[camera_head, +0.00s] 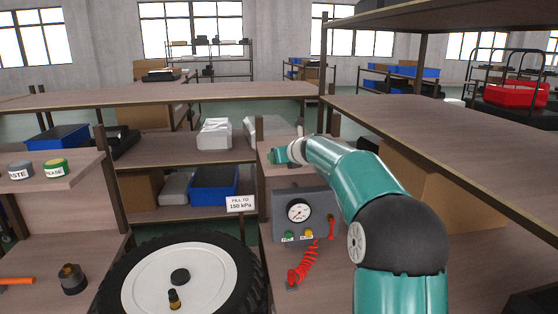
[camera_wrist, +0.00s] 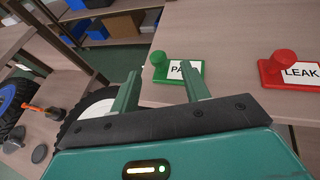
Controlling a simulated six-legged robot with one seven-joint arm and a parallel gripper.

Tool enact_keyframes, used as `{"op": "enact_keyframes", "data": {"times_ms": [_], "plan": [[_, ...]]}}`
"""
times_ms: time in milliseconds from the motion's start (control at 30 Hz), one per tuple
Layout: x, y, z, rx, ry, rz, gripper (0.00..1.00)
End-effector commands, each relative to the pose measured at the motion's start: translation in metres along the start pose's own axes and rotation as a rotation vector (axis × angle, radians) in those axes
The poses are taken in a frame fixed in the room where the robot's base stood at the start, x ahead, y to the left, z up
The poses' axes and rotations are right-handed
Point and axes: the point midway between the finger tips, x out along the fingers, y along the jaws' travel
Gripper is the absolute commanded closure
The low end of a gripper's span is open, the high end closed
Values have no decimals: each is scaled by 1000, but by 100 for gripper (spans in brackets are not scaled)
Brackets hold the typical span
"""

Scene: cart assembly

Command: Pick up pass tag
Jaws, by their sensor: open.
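The pass tag (camera_wrist: 160,60) is a green base with a round green knob and a white label, partly covered by a finger, so only "PA" shows clearly. It lies on a wooden shelf in the wrist view. My gripper (camera_wrist: 160,69) is open and empty. Its two fingers point toward the tag, with the knob between their tips in the picture; I cannot tell the remaining distance. In the head view my gripper (camera_head: 280,156) is small, over the shelf above the gauge box, and the tag cannot be told apart there.
A red LEAK tag (camera_wrist: 290,70) with a red knob lies to the right on the same shelf. In the head view, a grey gauge box (camera_head: 303,214) with a red coiled hose stands below, and a wheel (camera_head: 190,280) is at lower left. Bare shelf surrounds the tags.

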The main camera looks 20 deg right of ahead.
Motion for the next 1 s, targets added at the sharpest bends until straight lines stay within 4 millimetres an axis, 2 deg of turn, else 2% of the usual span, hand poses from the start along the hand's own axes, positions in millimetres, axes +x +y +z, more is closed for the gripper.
{"op": "enact_keyframes", "data": {"times_ms": [100, 200, 500, 533, 767, 1000], "plan": [[20, 1, -1, -1, 1, 3, 54], [32, 0, 0, 0, 1, 2, 54], [38, 0, 1, 0, 0, 1, 54], [38, 0, 0, 0, 0, 1, 56], [38, 0, 0, 0, 0, 1, 100], [38, 0, 1, 0, 0, 1, 100]]}}
